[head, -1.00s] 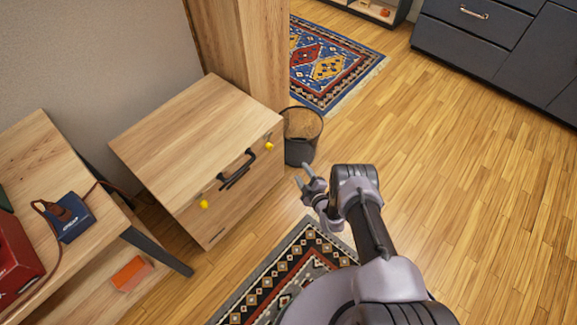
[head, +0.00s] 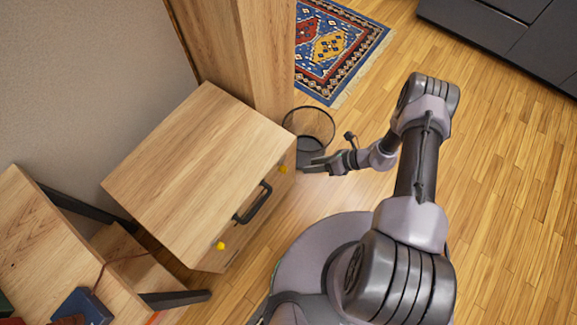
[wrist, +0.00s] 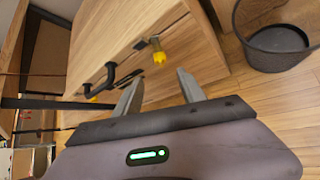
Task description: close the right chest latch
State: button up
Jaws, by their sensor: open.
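The wooden chest (head: 200,160) stands against the wall with its lid down. Its front carries a black handle (head: 256,203) between two yellow-knobbed latches. The right latch (head: 283,169) is near the far front corner, and the left latch (head: 220,245) is at the near end. In the wrist view, the right latch (wrist: 157,53) shows a yellow knob on a metal piece, just beyond my fingertips. My gripper (head: 308,164) is open and empty in front of the chest's right end, apart from the latch. Whether the latch is fastened is too small to tell.
A dark bin (head: 309,130) stands on the floor beside the chest's right end, close to my gripper. A wooden table (head: 60,255) is at the left. A patterned rug (head: 335,45) lies at the back. The wooden floor at right is clear.

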aim_at(284, 169)
jog(key=b+x, duration=0.3)
jog(key=x, duration=0.8)
jog(key=shift+f, duration=0.1)
jog(key=shift+c, duration=0.5)
grip_shut()
